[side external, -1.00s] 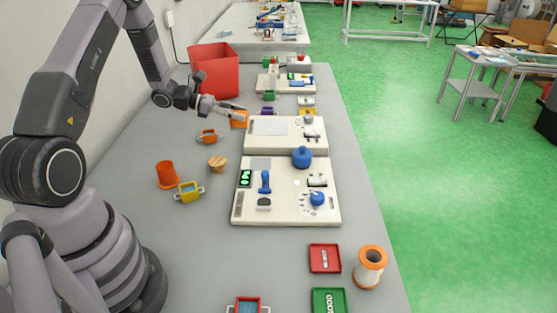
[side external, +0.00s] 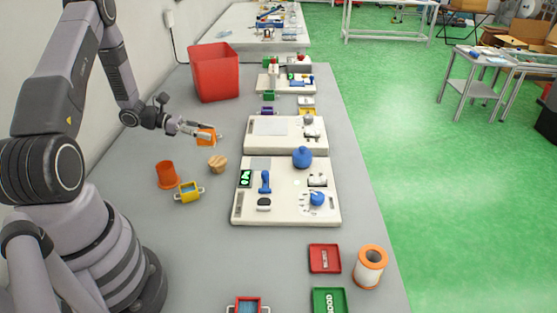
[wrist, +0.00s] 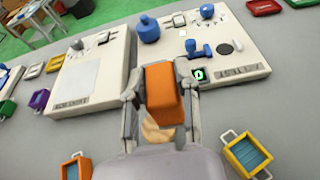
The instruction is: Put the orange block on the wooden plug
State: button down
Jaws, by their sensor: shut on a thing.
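The orange block (wrist: 163,88) is between the fingers of my gripper (wrist: 160,100) in the wrist view, held on both sides. In the side view my gripper (side external: 205,131) holds the block (side external: 206,136) above the grey table, in front of or over the orange-handled tray. The round wooden plug (side external: 218,164) stands on the table, nearer the camera and slightly right of the gripper. In the wrist view the plug (wrist: 155,131) shows below the block, partly hidden by the gripper. Block and plug look apart.
An orange cup (side external: 166,174) and a yellow handled tray (side external: 189,192) stand left of the plug. White boards (side external: 240,205) with blue parts lie to its right. A red bin (side external: 214,72) is at the back. Bare table surrounds the plug.

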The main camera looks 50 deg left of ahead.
jog(key=w+f, duration=0.1)
jog(key=w+a+f, duration=0.1)
jog(key=w+f, duration=0.1)
jog(key=f, duration=0.1)
jog(key=shift+a+f, duration=0.1)
jog(key=shift+a, duration=0.15)
jog(key=shift+w+a+f, duration=0.1)
jog(key=shift+w+f, duration=0.1)
jog(key=shift+f, duration=1.55)
jog(key=c, duration=0.8)
grip_release()
jog(key=shift+f, duration=0.1)
